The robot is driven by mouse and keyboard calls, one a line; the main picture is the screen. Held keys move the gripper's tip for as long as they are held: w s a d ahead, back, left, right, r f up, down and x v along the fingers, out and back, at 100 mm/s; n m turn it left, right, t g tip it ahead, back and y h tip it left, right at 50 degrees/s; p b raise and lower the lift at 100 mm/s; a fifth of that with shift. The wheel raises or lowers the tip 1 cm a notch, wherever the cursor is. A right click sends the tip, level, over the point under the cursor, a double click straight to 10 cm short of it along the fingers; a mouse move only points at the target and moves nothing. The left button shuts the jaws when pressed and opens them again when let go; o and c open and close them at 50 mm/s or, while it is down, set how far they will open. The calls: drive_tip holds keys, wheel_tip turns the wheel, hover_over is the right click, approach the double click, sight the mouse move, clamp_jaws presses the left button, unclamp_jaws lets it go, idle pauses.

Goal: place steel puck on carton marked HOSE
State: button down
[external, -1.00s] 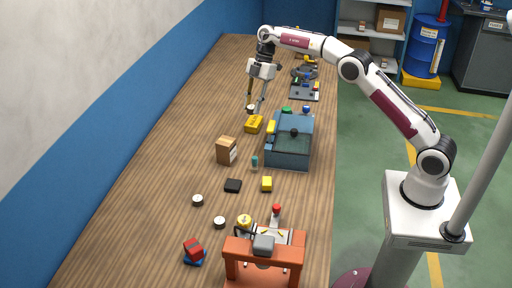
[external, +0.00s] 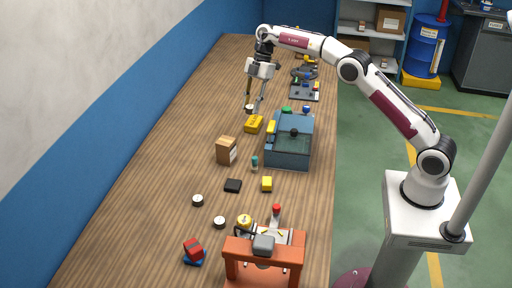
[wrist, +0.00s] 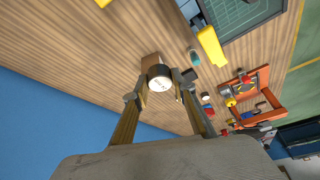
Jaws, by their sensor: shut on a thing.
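The steel puck, with a white top and dark side, is between my fingertips in the wrist view (wrist: 160,83); it also shows small by the fingertips in the external view (external: 250,107). My gripper (external: 254,107) points down and is shut on the puck over the far half of the bench; its fingers also show in the wrist view (wrist: 160,88). The brown carton (external: 225,152) stands nearer the camera with a white label, its lettering too small to read. In the wrist view the puck partly covers the carton (wrist: 151,61).
A yellow box (external: 254,124) lies between my gripper and the carton. A blue-grey bin (external: 288,156) stands right of the carton. Two other pucks (external: 198,200) (external: 219,222), a black block (external: 233,186) and a yellow block (external: 267,184) lie nearer. The bench left of the carton is clear.

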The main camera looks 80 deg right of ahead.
drive_tip(key=w+a, duration=0.2)
drive_tip(key=a, duration=0.3)
wheel_tip(320, 180, up, 2)
drive_tip(key=r+m+t+h, duration=0.1)
drive_tip(key=m, duration=0.3)
hover_over(223, 141)
drive_tip(key=s, duration=0.1)
drive_tip(key=shift+s+d+f, duration=0.15)
drive_tip(key=shift+d+f, duration=0.1)
drive_tip(key=shift+d, duration=0.2)
drive_tip(key=shift+f, duration=0.15)
drive_tip(key=shift+f, duration=2.8)
drive_tip(key=shift+f, duration=2.05)
